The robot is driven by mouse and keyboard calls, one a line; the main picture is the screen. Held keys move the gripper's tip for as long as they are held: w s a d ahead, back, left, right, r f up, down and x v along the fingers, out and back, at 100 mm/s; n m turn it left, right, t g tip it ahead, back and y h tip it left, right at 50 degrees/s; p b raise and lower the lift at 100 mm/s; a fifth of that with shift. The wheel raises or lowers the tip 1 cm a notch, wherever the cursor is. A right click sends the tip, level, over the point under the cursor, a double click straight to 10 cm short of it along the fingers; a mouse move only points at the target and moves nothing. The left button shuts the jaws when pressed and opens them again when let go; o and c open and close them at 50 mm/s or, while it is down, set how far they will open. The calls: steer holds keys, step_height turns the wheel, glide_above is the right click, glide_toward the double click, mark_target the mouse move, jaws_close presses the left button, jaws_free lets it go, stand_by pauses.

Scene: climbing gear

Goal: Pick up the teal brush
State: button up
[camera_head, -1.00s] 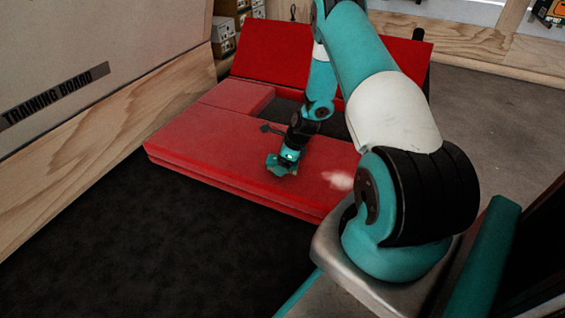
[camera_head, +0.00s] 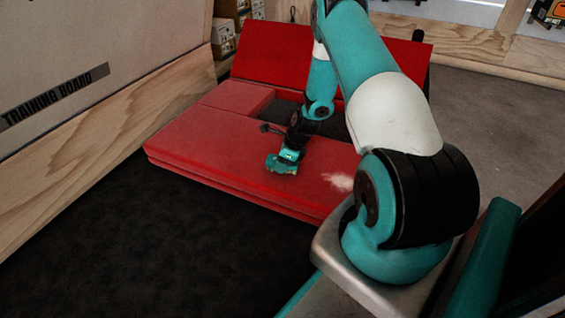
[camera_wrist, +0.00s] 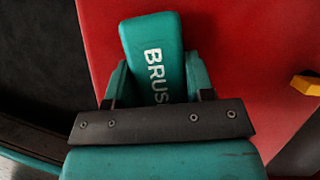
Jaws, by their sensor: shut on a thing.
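The teal brush (camera_wrist: 152,50) lies between my gripper's two fingers in the wrist view, with the letters "BRUS" showing and its lower end hidden behind the dark gripper bar. My gripper (camera_wrist: 158,85) is shut on it. In the head view my gripper (camera_head: 284,164) is over the front part of the red mat (camera_head: 200,150). The brush is hard to tell from the teal gripper there. I cannot tell whether the brush still touches the mat.
A white chalky patch (camera_head: 340,182) lies on the mat to the right of my gripper. An orange-yellow thing (camera_wrist: 306,85) shows at the right edge of the wrist view. The wooden training board (camera_head: 70,95) stands at the left. Dark floor (camera_head: 150,240) in front is clear.

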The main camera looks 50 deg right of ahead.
step_height(320, 180, up, 20)
steer(key=p, duration=1.1)
